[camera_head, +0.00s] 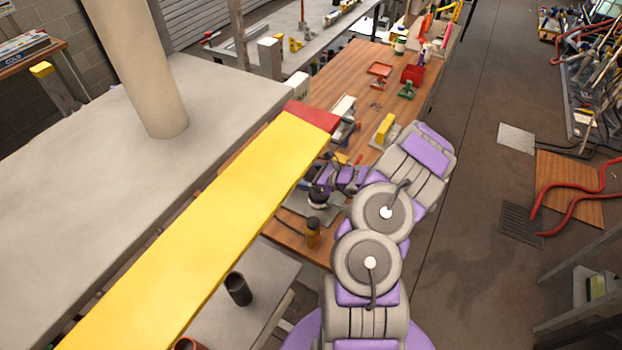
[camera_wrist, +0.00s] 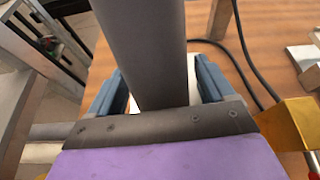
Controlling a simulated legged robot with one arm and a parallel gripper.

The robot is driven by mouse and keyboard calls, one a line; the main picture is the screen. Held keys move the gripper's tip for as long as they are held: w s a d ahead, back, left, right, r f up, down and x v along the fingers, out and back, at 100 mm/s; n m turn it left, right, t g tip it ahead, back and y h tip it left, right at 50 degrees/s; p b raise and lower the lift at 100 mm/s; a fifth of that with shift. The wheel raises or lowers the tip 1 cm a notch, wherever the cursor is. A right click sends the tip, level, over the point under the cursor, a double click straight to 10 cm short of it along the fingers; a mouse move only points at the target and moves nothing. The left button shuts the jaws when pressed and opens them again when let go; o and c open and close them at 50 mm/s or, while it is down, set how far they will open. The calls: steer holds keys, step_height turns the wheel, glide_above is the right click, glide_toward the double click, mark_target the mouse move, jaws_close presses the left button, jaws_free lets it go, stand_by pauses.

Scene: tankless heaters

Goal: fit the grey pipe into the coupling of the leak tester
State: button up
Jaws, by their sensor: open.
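In the wrist view a dark grey pipe (camera_wrist: 155,45) runs from the top edge down between the two blue fingers of my gripper (camera_wrist: 158,85). The jaws are open around it; whether a finger touches it I cannot tell. The pipe's far end is out of view. In the head view my gripper (camera_head: 322,187) is low over the wooden bench, partly hidden by the yellow beam. A dark round piece (camera_head: 317,197) shows beside it above a grey plate (camera_head: 300,207). I cannot make out the leak tester's coupling for certain.
A yellow beam with a red end (camera_head: 215,220) crosses close to my arm. A black cable (camera_wrist: 245,50) lies right of the pipe.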

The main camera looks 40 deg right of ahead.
steer(key=shift+d+f, duration=0.1)
steer(key=c, duration=1.2)
steer(key=shift+w, duration=0.1)
